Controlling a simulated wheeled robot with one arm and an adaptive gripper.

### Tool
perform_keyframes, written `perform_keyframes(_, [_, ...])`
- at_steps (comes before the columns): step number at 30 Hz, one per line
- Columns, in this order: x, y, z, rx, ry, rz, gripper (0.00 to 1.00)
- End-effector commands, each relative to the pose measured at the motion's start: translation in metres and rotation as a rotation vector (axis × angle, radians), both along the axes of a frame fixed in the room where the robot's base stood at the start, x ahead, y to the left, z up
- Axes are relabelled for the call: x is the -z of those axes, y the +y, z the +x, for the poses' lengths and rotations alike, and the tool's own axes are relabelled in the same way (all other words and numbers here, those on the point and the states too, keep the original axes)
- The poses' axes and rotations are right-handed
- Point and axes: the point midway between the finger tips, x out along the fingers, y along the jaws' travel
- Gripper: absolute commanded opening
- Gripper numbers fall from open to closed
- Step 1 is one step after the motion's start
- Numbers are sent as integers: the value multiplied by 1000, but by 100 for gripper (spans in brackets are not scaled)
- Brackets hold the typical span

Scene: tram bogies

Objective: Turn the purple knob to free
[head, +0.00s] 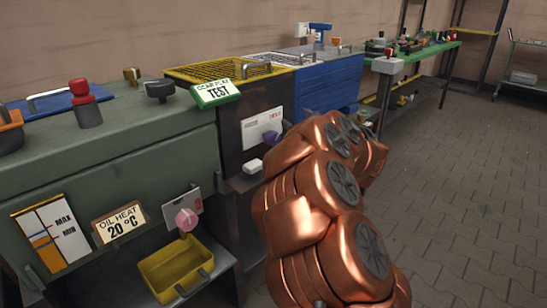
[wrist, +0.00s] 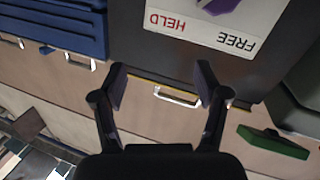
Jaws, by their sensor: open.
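The purple knob (head: 270,137) sits on a white label plate (head: 254,125) on the front of a dark cabinet in the head view. In the wrist view the picture is upside down; part of the purple knob (wrist: 222,5) shows at the top edge, cut off. The plate (wrist: 205,30) reads HELD in red and FREE in black. The knob's pointer direction cannot be made out. My gripper (wrist: 162,86) is open and empty, with the knob beyond its fingertips and apart from them. In the head view my copper arm hides the gripper.
A green TEST sign (head: 215,92) stands on the cabinet's top edge. A pink knob (head: 186,219) is on the green machine at left, above a yellow bin (head: 176,268). A blue box (head: 330,82) stands behind the cabinet. The paved floor at right is clear.

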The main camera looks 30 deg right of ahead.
Motion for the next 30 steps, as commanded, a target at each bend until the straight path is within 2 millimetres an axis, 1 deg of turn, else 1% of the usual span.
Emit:
perform_keyframes(1, [29, 2, -2, -45, 1, 20, 73])
perform_keyframes(3, [46, 9, -4, -114, -3, 50, 73])
perform_keyframes(6, [66, 18, -8, -191, -3, 90, 73])
perform_keyframes(9, [77, 23, -11, -236, -4, 118, 73])
perform_keyframes(14, [81, 29, -8, -266, -5, 132, 73])
perform_keyframes(17, [82, 32, 2, -264, -3, 132, 73])
perform_keyframes(24, [82, 40, 36, -264, -5, 129, 73])
perform_keyframes(30, [80, 44, 55, -263, -4, 128, 73])
